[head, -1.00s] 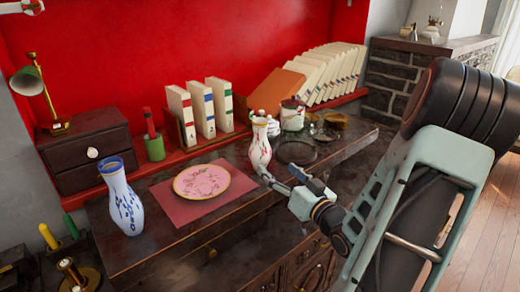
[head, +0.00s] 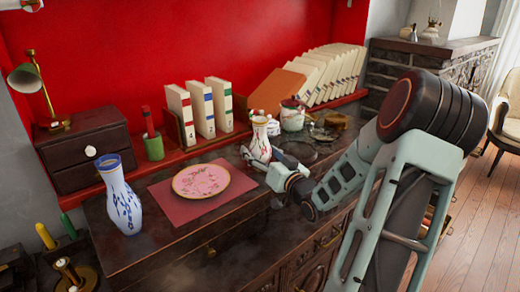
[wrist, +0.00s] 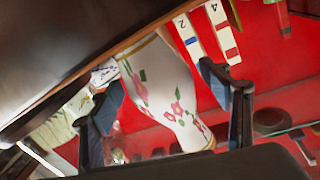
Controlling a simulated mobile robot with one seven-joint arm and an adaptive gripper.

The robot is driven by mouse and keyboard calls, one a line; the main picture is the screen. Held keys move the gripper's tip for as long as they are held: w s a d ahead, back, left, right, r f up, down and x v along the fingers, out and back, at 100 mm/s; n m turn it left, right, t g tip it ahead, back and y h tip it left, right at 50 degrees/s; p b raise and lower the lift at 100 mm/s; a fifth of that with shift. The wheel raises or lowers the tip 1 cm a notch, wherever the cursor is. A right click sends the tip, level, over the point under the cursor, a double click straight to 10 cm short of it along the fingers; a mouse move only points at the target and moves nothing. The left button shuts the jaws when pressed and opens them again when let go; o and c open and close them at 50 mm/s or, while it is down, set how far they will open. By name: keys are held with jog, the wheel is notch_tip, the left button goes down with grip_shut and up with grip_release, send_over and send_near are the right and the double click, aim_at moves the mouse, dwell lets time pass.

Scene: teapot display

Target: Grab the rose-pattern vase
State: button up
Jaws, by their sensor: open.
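The rose-pattern vase (head: 260,139) is white with pink flowers, green leaves and gold trim. It stands upright on the dark wooden cabinet, right of the pink plate. My gripper (head: 264,160) is at its lower body, coming from the front right. In the wrist view the vase (wrist: 165,85) fills the space between my two open fingers (wrist: 161,88), one on each side. A gap shows beside the right finger; whether the left finger touches the vase I cannot tell. In the head view my gripper hides part of the vase's lower side.
A blue-and-white vase (head: 122,200) stands at the left front. The pink plate (head: 201,181) lies on a pink mat (head: 165,203). Upright books (head: 203,113) stand behind. A lidded pot (head: 292,116) and dark dishes (head: 300,152) are close behind and right of the rose vase.

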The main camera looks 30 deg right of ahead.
jog(key=shift+c, duration=0.7)
jog(key=c, duration=1.3)
jog(key=shift+c, duration=0.7)
jog(key=shift+r, duration=0.1)
